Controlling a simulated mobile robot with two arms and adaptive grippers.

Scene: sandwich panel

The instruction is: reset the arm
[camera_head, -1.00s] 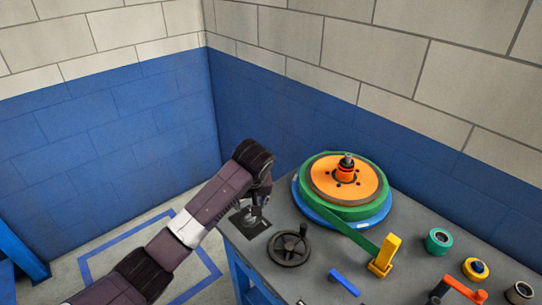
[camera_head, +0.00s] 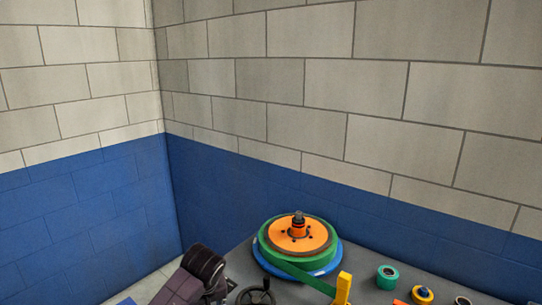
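My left arm (camera_head: 190,278) comes in at the bottom of the picture, left of the table, with only its upper end in view. Its gripper is cut off or hidden below the lower edge, so its fingers do not show. My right arm and gripper are not in view.
The grey table (camera_head: 240,259) holds a green and orange reel (camera_head: 298,240) on a blue base. A black handwheel (camera_head: 256,294), a yellow upright part (camera_head: 343,288), a green ring (camera_head: 387,277) and a yellow ring (camera_head: 422,295) stand near it. A blue and cream block wall (camera_head: 300,120) closes off the back.

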